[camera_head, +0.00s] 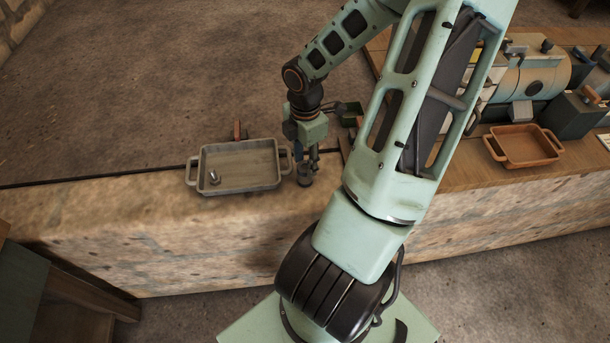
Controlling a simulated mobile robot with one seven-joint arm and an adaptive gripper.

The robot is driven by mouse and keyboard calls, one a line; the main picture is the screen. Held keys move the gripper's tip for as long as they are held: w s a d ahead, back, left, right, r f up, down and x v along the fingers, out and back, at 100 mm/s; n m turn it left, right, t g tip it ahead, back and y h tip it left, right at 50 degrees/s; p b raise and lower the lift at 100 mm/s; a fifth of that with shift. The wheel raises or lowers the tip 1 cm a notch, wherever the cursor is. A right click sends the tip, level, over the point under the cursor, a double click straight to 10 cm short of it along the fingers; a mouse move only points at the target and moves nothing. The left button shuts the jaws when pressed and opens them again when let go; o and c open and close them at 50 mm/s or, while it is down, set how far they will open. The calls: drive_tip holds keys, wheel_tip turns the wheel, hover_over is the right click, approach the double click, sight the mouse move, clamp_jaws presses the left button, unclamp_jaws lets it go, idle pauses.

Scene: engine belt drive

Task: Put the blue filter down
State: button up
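My gripper (306,170) points down close to the stone ledge, just right of the grey tray. It is small here, and I cannot tell whether its fingers are open or shut. A dark, round-looking shape sits at its fingertips; I cannot tell whether this is a held thing or part of the gripper. A small blue patch shows on the gripper's left side, too small to identify. I cannot make out the blue filter for certain.
The grey two-handled tray (240,186) on the stone ledge (130,205) holds a small metallic piece (213,177). An orange-brown tray (523,162) and machinery (535,75) stand on the wooden bench at right. The ledge left of the grey tray is clear.

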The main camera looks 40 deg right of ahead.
sight(305, 166)
wheel_tip(305, 166, down, 4)
drive_tip(key=shift+a+r+b, duration=0.1)
drive_tip(key=shift+r+b, duration=0.05)
drive_tip(key=shift+b, duration=0.4)
clamp_jaws()
drive_tip(key=shift+r, duration=0.2)
